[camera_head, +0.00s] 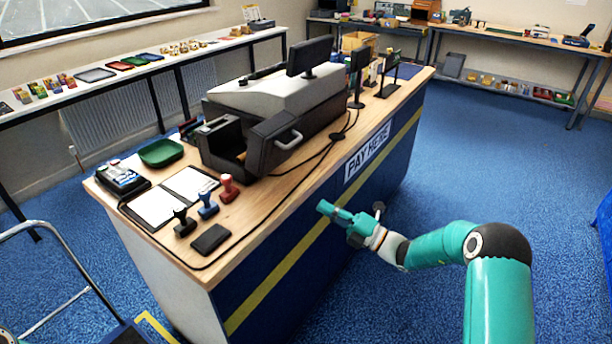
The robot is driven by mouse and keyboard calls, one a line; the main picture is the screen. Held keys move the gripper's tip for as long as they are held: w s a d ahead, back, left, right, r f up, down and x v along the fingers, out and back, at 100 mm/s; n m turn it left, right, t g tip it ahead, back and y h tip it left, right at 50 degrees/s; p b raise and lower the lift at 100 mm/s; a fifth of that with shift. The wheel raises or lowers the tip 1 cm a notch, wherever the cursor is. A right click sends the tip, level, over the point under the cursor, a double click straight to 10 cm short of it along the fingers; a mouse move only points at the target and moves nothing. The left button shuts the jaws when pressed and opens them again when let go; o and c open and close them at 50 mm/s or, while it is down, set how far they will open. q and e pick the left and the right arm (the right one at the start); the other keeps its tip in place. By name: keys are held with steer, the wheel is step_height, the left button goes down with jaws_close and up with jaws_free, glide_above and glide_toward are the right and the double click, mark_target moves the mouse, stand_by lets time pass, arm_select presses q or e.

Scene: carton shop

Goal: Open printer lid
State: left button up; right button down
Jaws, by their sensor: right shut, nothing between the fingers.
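The printer (265,100), a large machine with a pale grey top and dark body, stands on the wooden counter. At its front end is a dark open-topped bay (222,147), with a dark panel beside it carrying a light grey handle (289,139). I cannot tell for sure which part is the lid or how far it is open. My right gripper (328,209), teal, is shut and empty in front of the counter's blue side, below and to the right of the handle, apart from the printer. My left gripper is not in view.
The counter (232,247) also holds stamps (208,205), a black pad (210,238), an open book (172,196), a card terminal (122,178) and a green tray (161,152). A black cable (318,157) runs along the printer's right side. Blue floor (450,150) lies clear at right.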

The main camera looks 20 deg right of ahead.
steer(key=w+d+r+m+t, duration=0.2)
steer(key=d+r+m+t, duration=0.1)
steer(key=d+r, duration=0.2)
steer(key=p, duration=0.4)
glide_toward(278, 148)
steer(key=w+r, duration=0.3)
steer(key=r, duration=0.1)
steer(key=shift+w+r, duration=0.1)
steer(key=shift+r, duration=0.15)
